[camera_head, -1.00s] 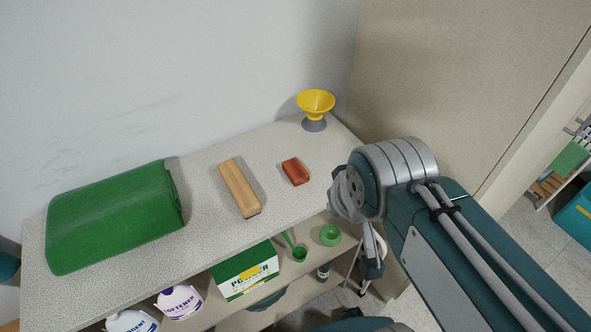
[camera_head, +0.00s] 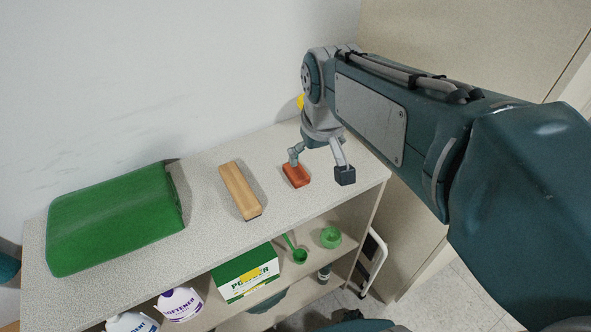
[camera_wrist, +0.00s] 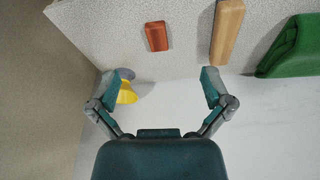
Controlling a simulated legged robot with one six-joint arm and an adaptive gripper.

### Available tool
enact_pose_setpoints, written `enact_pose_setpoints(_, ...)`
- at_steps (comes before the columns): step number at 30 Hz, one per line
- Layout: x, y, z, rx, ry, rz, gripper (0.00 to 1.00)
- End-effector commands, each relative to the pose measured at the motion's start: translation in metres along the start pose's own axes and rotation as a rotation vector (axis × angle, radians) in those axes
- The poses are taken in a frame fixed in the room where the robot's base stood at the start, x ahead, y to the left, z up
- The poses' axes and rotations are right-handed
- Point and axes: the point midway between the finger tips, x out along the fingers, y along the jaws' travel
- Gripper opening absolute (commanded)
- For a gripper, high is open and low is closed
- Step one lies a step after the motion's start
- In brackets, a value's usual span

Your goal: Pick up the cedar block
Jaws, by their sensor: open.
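A small reddish-brown block (camera_head: 297,176), which looks like the cedar block, lies flat on the speckled shelf top (camera_head: 225,240); it also shows in the wrist view (camera_wrist: 157,36). A longer tan wooden piece (camera_head: 240,190) with a dark lower edge lies to its left; it also shows in the wrist view (camera_wrist: 226,32). My gripper (camera_head: 320,167) is open and empty above the shelf top. In the head view one finger overlaps the reddish block's far end. In the wrist view the block lies beyond the fingertips (camera_wrist: 160,78), roughly centred between them. I see no contact.
A folded green cloth (camera_head: 115,220) lies at the left of the shelf top. A yellow funnel (camera_wrist: 127,94) stands behind my gripper, mostly hidden in the head view. A wall runs behind and a beige panel (camera_head: 440,50) stands at right.

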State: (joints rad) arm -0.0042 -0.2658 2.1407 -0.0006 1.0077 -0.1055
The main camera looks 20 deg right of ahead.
Motion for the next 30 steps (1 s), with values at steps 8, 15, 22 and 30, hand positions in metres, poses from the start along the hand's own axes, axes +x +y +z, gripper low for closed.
enact_pose_setpoints(8, 0.039, 0.005, -0.051, -0.048, -0.112, -0.015, 1.0)
enact_pose_setpoints(15, 0.081, 0.009, -0.086, -0.09, -0.2, -0.032, 1.0)
enact_pose_setpoints(22, 0.107, 0.009, -0.103, -0.113, -0.247, -0.041, 1.0)
enact_pose_setpoints(30, 0.14, 0.009, -0.096, -0.115, -0.254, -0.042, 1.0)
